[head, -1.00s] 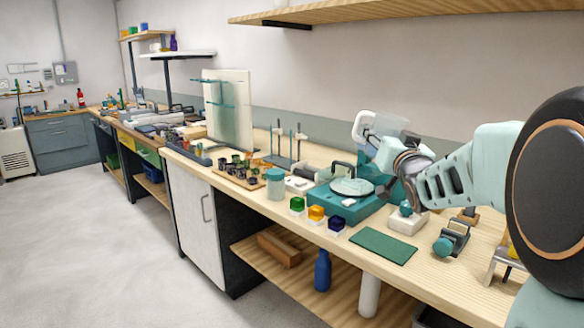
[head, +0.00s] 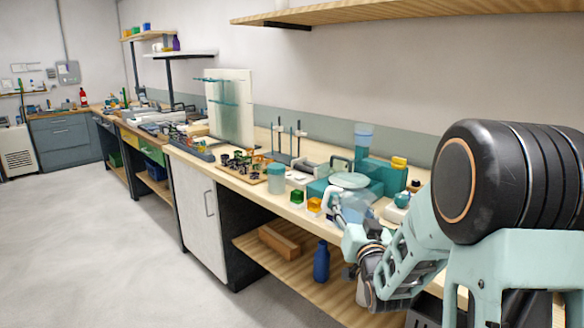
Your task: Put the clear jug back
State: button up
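My gripper (head: 338,212) is at the front edge of the bench, low in front of the round pale dish. A see-through, bluish vessel, which looks like the clear jug (head: 357,206), sits at its fingers and appears held there. The fingers and wrist partly cover it, so its base and tilt are unclear. The gripper looks shut on it.
A tall see-through blue vessel (head: 363,140) stands at the back, beside teal blocks (head: 380,172). A pale dish (head: 348,180) rests on a teal device.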

jog(key=s+a+f+h, duration=0.1)
jog(key=s+a+f, duration=0.1)
jog(key=s+f, duration=0.5)
notch_tip(320, 180, up, 25)
jog(key=w+p, duration=0.1)
jog(key=p, duration=2.4)
jog(key=shift+w+m, duration=0.3)
jog(key=shift+d, duration=0.15)
